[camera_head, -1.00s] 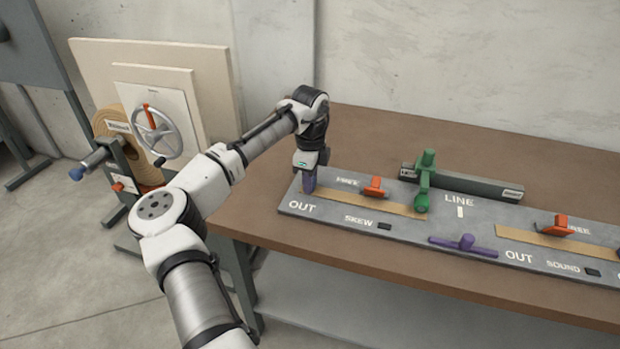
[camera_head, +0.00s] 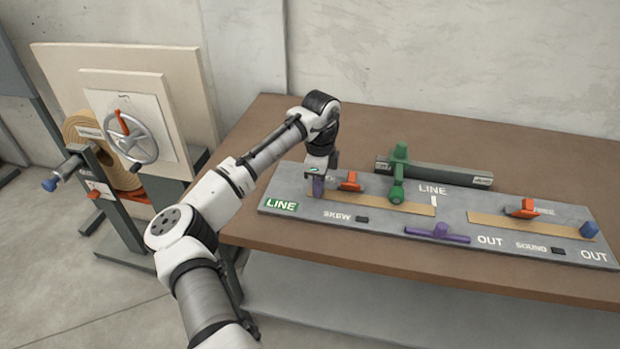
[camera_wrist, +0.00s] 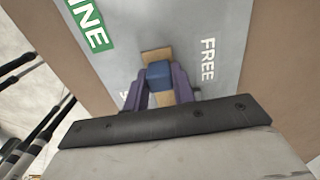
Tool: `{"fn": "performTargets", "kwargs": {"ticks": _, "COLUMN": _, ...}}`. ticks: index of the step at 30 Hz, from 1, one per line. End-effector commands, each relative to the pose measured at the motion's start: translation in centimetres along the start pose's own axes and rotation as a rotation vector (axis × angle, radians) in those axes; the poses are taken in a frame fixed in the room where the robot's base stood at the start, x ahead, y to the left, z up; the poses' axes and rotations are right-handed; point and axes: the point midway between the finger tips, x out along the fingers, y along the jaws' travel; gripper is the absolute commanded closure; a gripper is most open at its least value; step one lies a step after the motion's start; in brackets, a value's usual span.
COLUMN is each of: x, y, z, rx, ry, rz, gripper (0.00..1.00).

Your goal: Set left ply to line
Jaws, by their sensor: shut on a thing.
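The left ply (camera_head: 415,207) is a tan strip lying on the grey board (camera_head: 300,222). Its right end is at the white mark by the LINE label. My gripper (camera_head: 318,187) is at its left end, pointing down. In the wrist view, the purple fingers are shut on a blue knob (camera_wrist: 159,74) on the tan strip. In the head view the fingers hide this knob. A green sign reading LINE (camera_head: 281,205) shows at the board's left end.
A red lever (camera_head: 349,182) marked FREE stands close right of my gripper. A green post (camera_head: 398,185) stands over the left ply, and a purple handle (camera_head: 437,233) lies in front. The right ply (camera_head: 490,220) has a blue knob (camera_head: 589,230) and an OUT sign.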

Motion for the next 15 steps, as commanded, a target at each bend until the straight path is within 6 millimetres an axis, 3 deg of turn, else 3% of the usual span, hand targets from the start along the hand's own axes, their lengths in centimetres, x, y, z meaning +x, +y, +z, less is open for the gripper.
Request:
{"fn": "performTargets", "kwargs": {"ticks": 4, "x": 0.05, "y": 0.03, "z": -0.38, "rx": 0.004, "ry": 0.006, "rz": 0.001, "gripper": 1.0}}
{"fn": "performTargets", "kwargs": {"ticks": 5, "x": 0.05, "y": 0.03, "z": -0.4, "rx": 0.004, "ry": 0.007, "rz": 0.001, "gripper": 0.72}}
{"fn": "performTargets", "kwargs": {"ticks": 9, "x": 0.05, "y": 0.02, "z": -0.32, "rx": 0.003, "ry": 0.006, "rz": 0.001, "gripper": 0.54}}
{"fn": "performTargets", "kwargs": {"ticks": 15, "x": 0.05, "y": 0.01, "z": -0.22, "rx": 0.002, "ry": 0.005, "rz": 0.0, "gripper": 0.53}}
